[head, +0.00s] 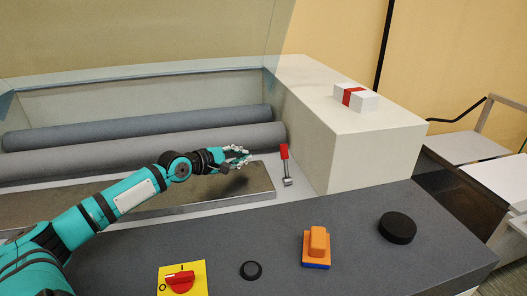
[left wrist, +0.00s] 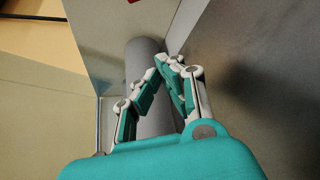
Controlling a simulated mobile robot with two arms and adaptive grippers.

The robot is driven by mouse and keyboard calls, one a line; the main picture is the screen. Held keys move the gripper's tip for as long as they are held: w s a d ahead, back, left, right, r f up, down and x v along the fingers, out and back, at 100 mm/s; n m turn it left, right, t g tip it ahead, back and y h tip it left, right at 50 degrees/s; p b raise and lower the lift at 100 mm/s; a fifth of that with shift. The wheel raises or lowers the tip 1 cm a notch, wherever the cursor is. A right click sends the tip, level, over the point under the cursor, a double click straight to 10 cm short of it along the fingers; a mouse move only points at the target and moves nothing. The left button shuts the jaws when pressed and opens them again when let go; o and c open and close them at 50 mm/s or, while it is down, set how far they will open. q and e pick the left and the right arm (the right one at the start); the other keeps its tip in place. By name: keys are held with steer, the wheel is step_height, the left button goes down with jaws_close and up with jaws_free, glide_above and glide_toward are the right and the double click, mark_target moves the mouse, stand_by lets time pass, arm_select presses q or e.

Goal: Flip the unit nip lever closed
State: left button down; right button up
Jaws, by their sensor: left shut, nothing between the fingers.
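The nip lever, with a red grip (head: 284,151) on a short metal stem, stands nearly upright at the right end of the metal plate, beside the pale housing. My left gripper (head: 248,155) is a little left of the red grip in the head view, apart from it and above the plate. In the left wrist view its fingertips (left wrist: 167,60) meet, with nothing between them. I cannot make out the lever in that view. My right gripper is not in view.
Two grey rollers (head: 200,142) lie behind my left arm. The pale housing (head: 345,135) rises right of the lever, with a white-and-red box (head: 356,97) on top. The front panel carries a yellow-backed red switch (head: 180,280), an orange block (head: 317,245) and a black knob (head: 397,228).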

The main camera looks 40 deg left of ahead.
mark_target(285, 164)
arm_select(q)
steer(key=shift+s+d+r, duration=0.4)
steer(key=shift+d+r, duration=0.25)
steer(key=shift+d, duration=0.2)
steer(key=shift+w+f, duration=0.1)
steer(key=shift+w, duration=0.05)
steer(key=x, duration=0.6)
steer(key=shift+a+p, duration=0.2)
steer(key=shift+p, duration=0.2)
steer(key=x, duration=0.4)
steer(key=shift+w, duration=0.1)
steer(key=d+p, duration=0.1)
steer(key=s+d+r+p, duration=0.1)
steer(key=p, duration=0.1)
steer(key=shift+s+d+r, duration=0.1)
steer(key=shift+d+r, duration=0.05)
steer(key=shift+r, duration=0.15)
steer(key=shift+s+d+r, duration=0.15)
steer(key=shift+s+d, duration=0.1)
steer(key=shift+d, duration=0.15)
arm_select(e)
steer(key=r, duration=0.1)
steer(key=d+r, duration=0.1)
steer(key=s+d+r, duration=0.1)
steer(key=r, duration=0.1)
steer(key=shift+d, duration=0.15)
arm_select(q)
steer(key=shift+w, duration=0.1)
